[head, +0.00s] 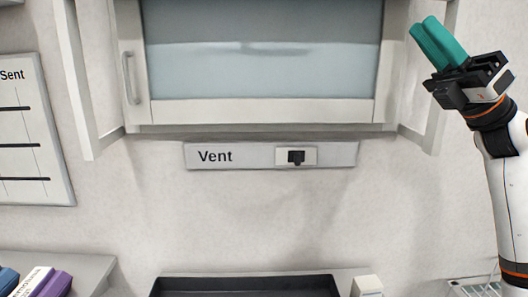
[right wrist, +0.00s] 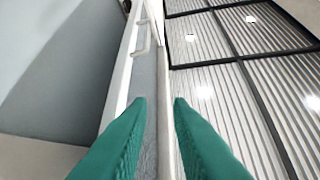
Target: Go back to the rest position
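My right gripper (head: 424,25) is raised at the upper right of the head view, in front of the wall cabinet's right side. Its two teal fingers point up and to the left. In the right wrist view the fingers (right wrist: 160,100) stand a little apart with nothing between them, so the gripper is open and empty. My left gripper and left arm are not in the head view.
A cabinet with a glass front (head: 262,70) hangs on the wall above a "Vent" panel (head: 258,156) with a black switch. A black tray (head: 245,286) lies below. Purple and blue items (head: 52,284) are at lower left. A chart (head: 35,130) hangs at left.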

